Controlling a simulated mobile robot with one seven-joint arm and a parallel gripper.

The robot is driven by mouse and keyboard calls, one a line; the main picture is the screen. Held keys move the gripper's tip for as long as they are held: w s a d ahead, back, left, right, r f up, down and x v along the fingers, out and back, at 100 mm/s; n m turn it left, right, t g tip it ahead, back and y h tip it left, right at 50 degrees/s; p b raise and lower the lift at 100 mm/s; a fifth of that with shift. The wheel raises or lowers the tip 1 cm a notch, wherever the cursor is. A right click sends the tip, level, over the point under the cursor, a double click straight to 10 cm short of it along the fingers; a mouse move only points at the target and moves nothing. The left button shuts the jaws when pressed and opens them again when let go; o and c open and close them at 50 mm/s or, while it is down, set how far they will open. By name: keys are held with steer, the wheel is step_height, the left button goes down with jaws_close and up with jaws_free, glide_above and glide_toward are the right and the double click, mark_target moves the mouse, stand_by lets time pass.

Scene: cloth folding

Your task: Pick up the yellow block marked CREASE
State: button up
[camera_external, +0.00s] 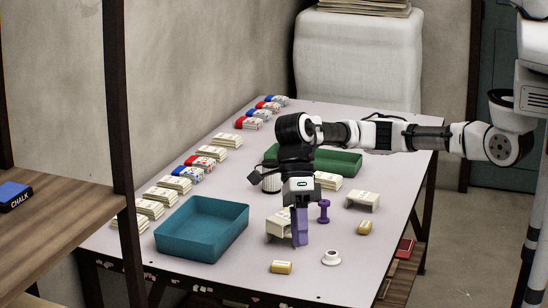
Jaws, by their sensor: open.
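Two small yellow blocks lie on the table. One yellow block (281,267) is near the front edge, and another yellow block (364,228) is farther right and back. Dark print shows on them, but it is too small to read, so I cannot tell which says CREASE. My gripper (300,240) points down over the table between the two blocks, with purple fingers. It is open and touches neither block. The fingers partly cover a cream stand (280,224) beside them. The gap between the fingers is hard to see from this side.
A white round cup-like piece (331,257) sits near the front. A second cream stand (362,200) is at right. A teal tray (203,229) is at left, a green tray (335,161) behind. Folded cloth stacks (174,184) line the left edge.

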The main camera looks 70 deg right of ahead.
steer(key=w+d+f+m+t+h, duration=0.1)
steer(key=w+d+f+m+h, duration=0.15)
steer(key=w+d, duration=0.4)
steer(key=w+d+f+m+t+h, duration=0.1)
steer(key=w+d+m+t+h, duration=0.2)
steer(key=d, duration=0.7)
steer(key=n+g+p, duration=0.1)
steer(key=p, duration=0.1)
glide_above(278, 268)
steer(key=f, duration=0.7)
steer(key=shift+d+f, duration=0.25)
steer(key=shift+d, duration=0.1)
steer(key=f, duration=0.1)
steer(key=f+p, duration=0.1)
steer(key=f, duration=0.1)
steer(key=f+p, duration=0.1)
steer(key=shift+s+a+f, duration=0.1)
steer(key=shift+a+f, duration=0.15)
steer(key=shift+a, duration=0.15)
steer(key=shift+f, duration=0.65)
steer(key=c, duration=1)
steer(key=shift+c, duration=0.2)
